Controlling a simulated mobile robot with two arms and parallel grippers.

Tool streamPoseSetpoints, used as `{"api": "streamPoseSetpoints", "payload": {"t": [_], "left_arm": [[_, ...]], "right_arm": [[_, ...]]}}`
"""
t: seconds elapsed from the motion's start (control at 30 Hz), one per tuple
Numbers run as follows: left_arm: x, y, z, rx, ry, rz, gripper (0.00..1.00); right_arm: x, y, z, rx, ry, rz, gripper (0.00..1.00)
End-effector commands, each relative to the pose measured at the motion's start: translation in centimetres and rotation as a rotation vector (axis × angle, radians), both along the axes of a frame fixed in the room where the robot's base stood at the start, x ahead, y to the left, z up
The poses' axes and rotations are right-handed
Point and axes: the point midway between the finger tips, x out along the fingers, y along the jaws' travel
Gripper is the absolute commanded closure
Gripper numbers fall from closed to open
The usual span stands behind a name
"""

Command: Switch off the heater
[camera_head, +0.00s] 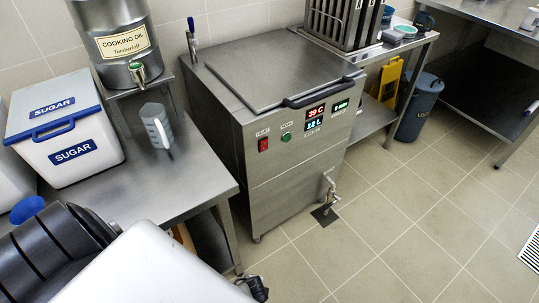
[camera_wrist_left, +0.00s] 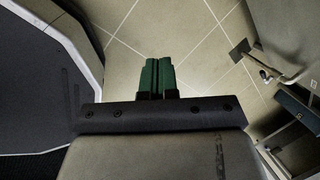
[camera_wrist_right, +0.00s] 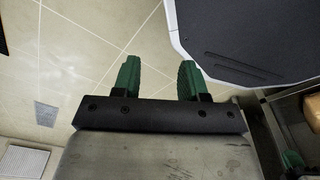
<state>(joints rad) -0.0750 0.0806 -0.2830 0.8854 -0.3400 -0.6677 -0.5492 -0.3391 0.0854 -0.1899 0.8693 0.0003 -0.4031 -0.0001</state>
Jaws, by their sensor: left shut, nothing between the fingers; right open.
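The heater is a steel floor-standing unit (camera_head: 290,110) with a closed lid (camera_head: 280,65) in the middle of the head view. Its front panel has a red switch (camera_head: 263,144) labelled HEAT, a green button (camera_head: 286,138) and lit displays (camera_head: 316,117) reading about 39 C and 3.8 L. The switch's on or off position is too small to tell. My left gripper (camera_wrist_left: 157,62) is shut and empty above the tiled floor, apart from the panel. My right gripper (camera_wrist_right: 160,68) is open and empty, also over floor. Neither gripper's fingers show clearly in the head view.
A steel table (camera_head: 190,190) left of the unit holds a sugar bin (camera_head: 60,125) and a measuring jug (camera_head: 156,125). A drain tap (camera_head: 328,190) sticks out low from the unit's front; it also shows in the left wrist view (camera_wrist_left: 280,76). The floor (camera_head: 400,220) in front is clear.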

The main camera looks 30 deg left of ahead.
Motion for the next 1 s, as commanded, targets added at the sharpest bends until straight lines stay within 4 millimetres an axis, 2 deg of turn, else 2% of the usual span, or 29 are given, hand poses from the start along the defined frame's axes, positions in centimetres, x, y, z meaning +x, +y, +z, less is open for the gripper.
{"api": "streamPoseSetpoints", "payload": {"t": [0.03,0.07,0.1,0.17,0.2,0.27,0.3,0.4,0.43,0.5,0.57,0.7,1.0], "left_arm": [[7.2,0.0,1.1,0.142,-0.041,-0.186,1.00],[10.5,0.2,2.8,0.244,-0.044,-0.288,1.00],[14.4,0.5,5.7,0.384,-0.041,-0.404,1.00],[19.4,1.0,10.6,0.596,-0.022,-0.530,1.00],[21.9,1.2,14.0,0.730,0.002,-0.582,1.00],[24.5,1.5,19.1,0.906,0.050,-0.621,1.00],[25.5,1.6,22.4,1.003,0.086,-0.625,1.00],[26.4,1.6,28.8,1.171,0.178,-0.599,1.00],[26.4,1.6,30.2,1.204,0.201,-0.587,1.00],[26.2,1.6,32.7,1.252,0.247,-0.563,1.00],[26.0,1.6,34.0,1.274,0.274,-0.547,1.00],[25.7,1.6,35.1,1.289,0.298,-0.537,1.00],[25.8,1.8,35.0,1.288,0.297,-0.538,1.00]], "right_arm": [[1.7,0.3,-2.2,0.003,-0.017,-0.002,0.57],[2.6,0.5,-2.5,0.004,-0.022,-0.003,0.57],[3.6,0.7,-2.7,0.004,-0.028,-0.005,0.57],[5.1,0.9,-2.9,0.006,-0.038,-0.007,0.57],[6.0,1.1,-2.9,0.006,-0.044,-0.009,0.57],[7.1,1.2,-2.8,0.008,-0.050,-0.011,0.57],[7.7,1.3,-2.7,0.008,-0.055,-0.012,0.57],[8.9,1.5,-2.2,0.009,-0.063,-0.015,0.57],[9.2,1.6,-2.1,0.010,-0.066,-0.015,0.57],[9.6,1.6,-1.7,0.009,-0.069,-0.016,0.57],[9.8,1.7,-1.5,0.009,-0.069,-0.017,0.57],[10.0,1.7,-1.1,0.010,-0.071,-0.017,0.57],[10.1,1.7,-1.0,0.010,-0.072,-0.017,0.57]]}}
